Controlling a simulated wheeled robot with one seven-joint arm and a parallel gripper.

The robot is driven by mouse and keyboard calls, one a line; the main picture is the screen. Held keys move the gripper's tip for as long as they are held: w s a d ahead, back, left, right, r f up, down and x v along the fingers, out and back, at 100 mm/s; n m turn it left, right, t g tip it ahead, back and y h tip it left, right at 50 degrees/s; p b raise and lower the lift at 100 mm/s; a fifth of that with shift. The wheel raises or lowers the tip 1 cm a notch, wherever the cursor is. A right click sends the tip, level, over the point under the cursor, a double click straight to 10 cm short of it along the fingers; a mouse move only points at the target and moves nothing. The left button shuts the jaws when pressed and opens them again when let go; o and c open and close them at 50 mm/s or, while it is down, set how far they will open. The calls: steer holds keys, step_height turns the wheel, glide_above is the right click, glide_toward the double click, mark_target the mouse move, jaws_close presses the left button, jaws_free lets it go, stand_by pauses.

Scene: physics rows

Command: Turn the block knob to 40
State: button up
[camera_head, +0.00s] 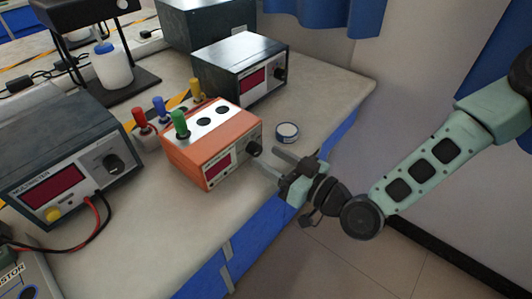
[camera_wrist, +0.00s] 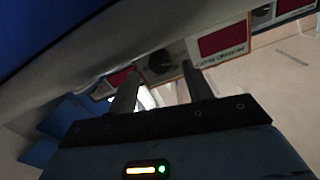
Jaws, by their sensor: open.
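The orange block (camera_head: 210,150) sits on the bench with a red display and a dark round knob (camera_head: 254,148) at the right end of its front face. A green-capped tube stands in its top, beside dark empty holes. My gripper (camera_head: 266,159) is open in front of this knob, with its fingers pointing at the panel. In the wrist view, the panel appears upside down and the knob (camera_wrist: 158,62) shows between my two spread fingers (camera_wrist: 160,85). The fingers appear short of the knob; contact cannot be made out. The knob's exact setting is too small to read.
A multimeter (camera_head: 62,160) with red and black leads stands left. A dark instrument (camera_head: 240,68) with a red display stands behind the block. A small round container (camera_head: 287,132) sits close to my gripper. The bench edge is below my gripper.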

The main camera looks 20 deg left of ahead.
steer(key=shift+x, duration=1.15)
steer(key=c, duration=1)
steer(key=shift+o, duration=0.2)
steer(key=m+b, duration=0.1)
steer(key=m, duration=0.3)
steer(key=shift+f+m, duration=0.1)
steer(key=shift+m, duration=0.3)
steer(key=m+b, duration=0.1)
steer(key=m, duration=0.3)
steer(key=shift+m, duration=0.4)
